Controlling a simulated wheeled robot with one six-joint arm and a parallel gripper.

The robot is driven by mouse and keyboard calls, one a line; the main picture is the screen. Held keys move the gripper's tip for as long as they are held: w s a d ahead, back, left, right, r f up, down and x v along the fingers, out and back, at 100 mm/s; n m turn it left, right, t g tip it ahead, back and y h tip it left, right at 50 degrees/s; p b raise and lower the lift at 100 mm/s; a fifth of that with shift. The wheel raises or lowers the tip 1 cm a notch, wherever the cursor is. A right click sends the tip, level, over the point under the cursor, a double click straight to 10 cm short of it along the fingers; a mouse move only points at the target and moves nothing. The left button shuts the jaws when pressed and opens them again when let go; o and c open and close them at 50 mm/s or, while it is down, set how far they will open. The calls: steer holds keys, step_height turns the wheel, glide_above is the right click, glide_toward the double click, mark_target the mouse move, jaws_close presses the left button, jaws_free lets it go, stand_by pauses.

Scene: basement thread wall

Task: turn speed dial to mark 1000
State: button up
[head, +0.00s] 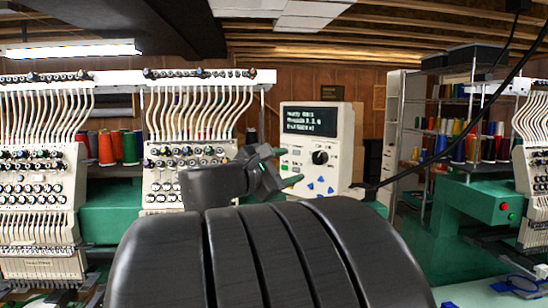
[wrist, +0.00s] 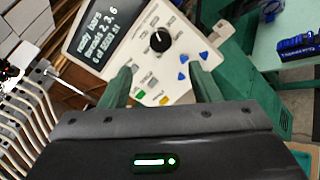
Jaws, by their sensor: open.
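The black speed dial (head: 320,157) is a round knob on the white control panel (head: 344,125), below its dark text display (head: 311,121). In the wrist view the dial (wrist: 160,40) shows near the top, beyond the fingertips, with small scale marks around it that are too small to read. My gripper (wrist: 160,82) is open and empty. Its two green fingers point toward the panel, apart from the dial. In the head view my gripper (head: 287,167) is just left of the dial, in front of the panel's left edge.
Blue arrow buttons (head: 318,188) sit below the dial. Embroidery heads (head: 188,130) with thread lines stand to the left. A black cable (head: 440,130) hangs at right. A shelf with thread spools (head: 455,135) and a green machine body (head: 470,205) stand farther right.

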mark_target(318, 159)
steer(key=p+x, duration=0.2)
steer(key=x, duration=0.9)
steer(key=shift+p, duration=0.3)
steer(key=shift+f, duration=0.1)
steer(key=c, duration=1)
